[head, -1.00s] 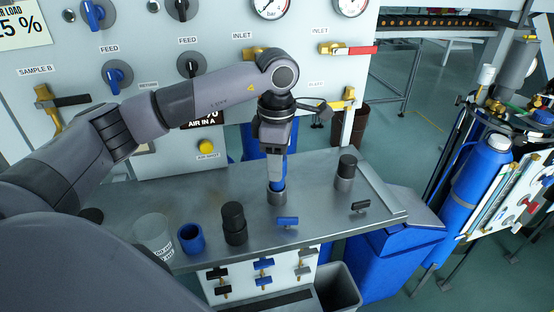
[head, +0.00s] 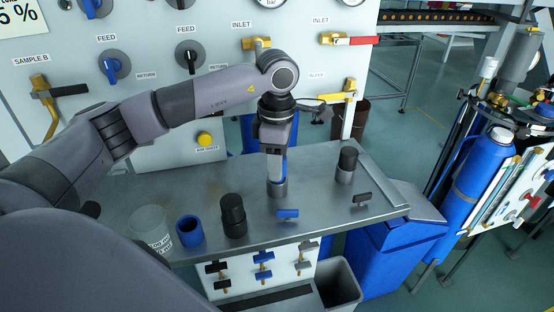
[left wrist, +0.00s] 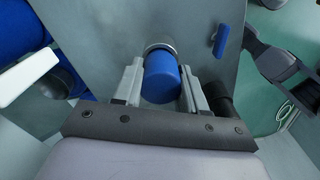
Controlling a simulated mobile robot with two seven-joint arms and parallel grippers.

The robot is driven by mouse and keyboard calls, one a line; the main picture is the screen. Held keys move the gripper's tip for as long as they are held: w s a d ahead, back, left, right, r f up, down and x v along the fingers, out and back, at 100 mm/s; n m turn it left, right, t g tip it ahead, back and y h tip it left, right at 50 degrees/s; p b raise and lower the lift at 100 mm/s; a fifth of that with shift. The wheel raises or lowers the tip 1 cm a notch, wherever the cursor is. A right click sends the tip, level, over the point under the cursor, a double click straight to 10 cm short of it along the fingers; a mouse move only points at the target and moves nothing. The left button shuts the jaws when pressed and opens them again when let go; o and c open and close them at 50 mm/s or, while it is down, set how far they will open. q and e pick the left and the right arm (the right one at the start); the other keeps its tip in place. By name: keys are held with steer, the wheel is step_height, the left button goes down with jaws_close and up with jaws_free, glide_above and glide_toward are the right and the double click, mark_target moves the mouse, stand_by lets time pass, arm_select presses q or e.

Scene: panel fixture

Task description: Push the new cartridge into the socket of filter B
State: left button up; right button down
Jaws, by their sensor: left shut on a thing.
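My left gripper (head: 277,168) points down over the bench and is shut on a blue cartridge (left wrist: 161,78). The cartridge stands upright between the two fingers in the left wrist view. A metal socket (head: 277,188) is directly below it, and its rim (left wrist: 160,46) shows past the cartridge in the wrist view. The cartridge's lower end is at the socket mouth; I cannot tell how deep it sits. A blue handle (head: 288,213) is in front of this socket. No filter B label is readable. My right gripper is not in view.
A black cartridge (head: 233,215), a blue ring-like cup (head: 190,230) and a clear container (head: 150,232) stand to the left on the bench. Another socket with a black cartridge (head: 347,160) stands to the right, with a black handle (head: 361,197) before it. The gauge panel (head: 215,110) rises behind.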

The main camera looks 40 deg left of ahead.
arm_select(q)
steer(key=shift+f+b, duration=0.5)
steer(key=shift+f, duration=0.25)
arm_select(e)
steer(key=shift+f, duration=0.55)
arm_select(q)
steer(key=o, duration=1.2)
steer(key=shift+o, duration=0.2)
step_height(320, 180, up, 7)
steer(key=shift+r, duration=0.1)
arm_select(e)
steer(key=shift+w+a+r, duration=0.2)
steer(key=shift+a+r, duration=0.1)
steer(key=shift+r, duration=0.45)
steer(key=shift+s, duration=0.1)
